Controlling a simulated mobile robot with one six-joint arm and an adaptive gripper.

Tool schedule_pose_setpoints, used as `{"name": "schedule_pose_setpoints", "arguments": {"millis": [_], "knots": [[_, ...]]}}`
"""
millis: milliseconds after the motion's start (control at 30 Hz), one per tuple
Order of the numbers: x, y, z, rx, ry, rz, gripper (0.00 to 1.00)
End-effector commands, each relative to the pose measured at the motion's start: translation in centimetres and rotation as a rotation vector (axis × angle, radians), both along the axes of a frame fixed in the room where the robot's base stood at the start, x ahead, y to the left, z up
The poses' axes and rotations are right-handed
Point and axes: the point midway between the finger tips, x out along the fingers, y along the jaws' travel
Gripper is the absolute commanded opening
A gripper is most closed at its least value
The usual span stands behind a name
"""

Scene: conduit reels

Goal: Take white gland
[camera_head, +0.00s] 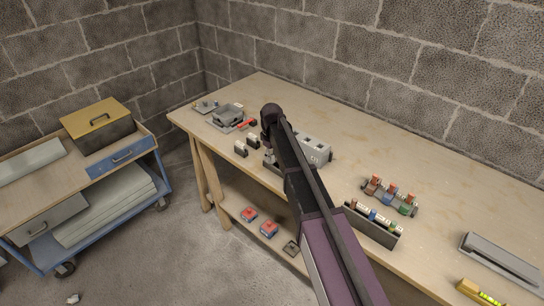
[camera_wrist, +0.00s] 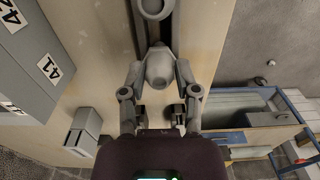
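A pale grey-white gland (camera_wrist: 159,68) shows at the upper middle of the wrist view, in line with a dark rack (camera_wrist: 140,28). My gripper (camera_wrist: 160,73) has one finger on each side of it. The fingers look spread, with a thin gap to the gland on both sides. In the head view my gripper (camera_head: 268,148) is low over the left part of the bench, beside the dark rack (camera_head: 270,166); my arm hides much of the rack and the gland there. A second round grey piece (camera_wrist: 153,7) shows at the top edge of the wrist view.
A grey labelled box (camera_head: 314,147) stands close right of my gripper. Small blocks (camera_head: 241,149) stand to its left on the bench (camera_head: 350,160). A rack of coloured pieces (camera_head: 372,226) lies right of my arm. A blue cart (camera_head: 110,210) stands apart at left.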

Motion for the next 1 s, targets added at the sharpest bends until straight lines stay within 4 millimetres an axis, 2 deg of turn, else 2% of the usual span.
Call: {"name": "schedule_pose_setpoints", "arguments": {"millis": [33,67,100,1000], "knots": [[0.00,0.01,0.00,0.000,0.000,0.000,0.12],[0.00,0.01,0.00,0.000,0.000,0.000,0.04],[-0.01,0.02,0.00,0.000,0.000,0.000,0.00],[-0.01,0.03,0.94,0.000,0.000,0.000,0.00]]}}
